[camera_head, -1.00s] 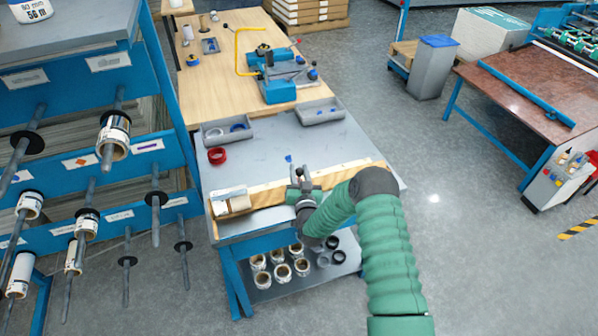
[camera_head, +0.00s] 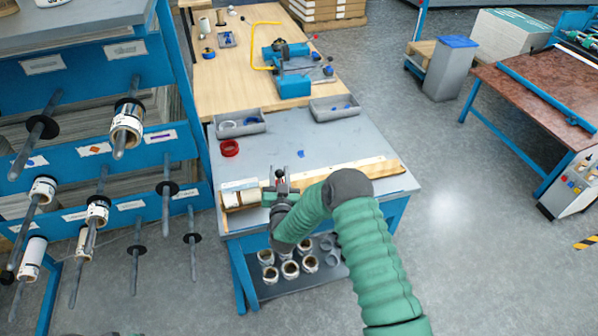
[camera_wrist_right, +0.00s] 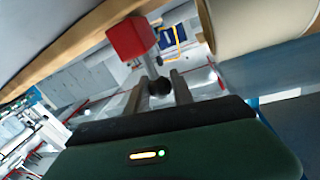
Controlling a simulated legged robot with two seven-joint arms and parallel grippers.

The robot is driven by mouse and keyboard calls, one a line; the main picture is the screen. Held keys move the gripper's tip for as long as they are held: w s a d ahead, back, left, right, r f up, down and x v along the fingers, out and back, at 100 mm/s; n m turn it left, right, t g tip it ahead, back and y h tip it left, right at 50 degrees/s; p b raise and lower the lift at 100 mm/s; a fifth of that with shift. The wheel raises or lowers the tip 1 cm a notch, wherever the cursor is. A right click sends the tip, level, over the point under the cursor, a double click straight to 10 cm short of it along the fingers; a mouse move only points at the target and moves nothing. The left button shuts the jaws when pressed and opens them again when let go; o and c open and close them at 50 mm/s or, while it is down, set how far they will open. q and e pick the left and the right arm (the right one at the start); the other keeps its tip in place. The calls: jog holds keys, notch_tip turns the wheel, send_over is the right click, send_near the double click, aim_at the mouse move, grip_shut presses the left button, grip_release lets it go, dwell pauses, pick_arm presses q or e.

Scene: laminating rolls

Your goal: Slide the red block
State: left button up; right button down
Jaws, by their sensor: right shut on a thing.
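The red block (camera_wrist_right: 130,38) sits against the wooden bar in the right wrist view. In the head view only a small red spot of it (camera_head: 279,172) shows, at the gripper. A black round knob (camera_wrist_right: 160,86) is just beneath the block, between the fingers of my right gripper (camera_wrist_right: 157,92). My right gripper (camera_head: 281,183) is shut on this knob, at the wooden bar (camera_head: 345,175) on the grey bench. A pale roll (camera_head: 238,197) lies at the bar's left end, close left of the gripper. My left gripper is not in view.
A red tape ring (camera_head: 229,148) and two grey trays (camera_head: 238,124) are on the bench (camera_head: 290,140). Several rolls stand on the lower shelf (camera_head: 325,272). A blue rack with rods (camera_head: 90,165) stands at the left.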

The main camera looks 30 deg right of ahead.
jog(key=shift+w+a+b, duration=0.1)
jog(key=shift+w+a, duration=0.1)
jog(key=shift+a, duration=0.55)
jog(key=shift+w+a+b, duration=0.15)
jog(key=shift+a, duration=0.6)
jog(key=shift+w+a+b, duration=0.1)
jog(key=shift+w+a, duration=0.1)
jog(key=shift+a, duration=0.55)
jog(key=c, duration=1.1)
grip_release()
jog(key=v, duration=1.7)
jog(key=shift+b, duration=0.35)
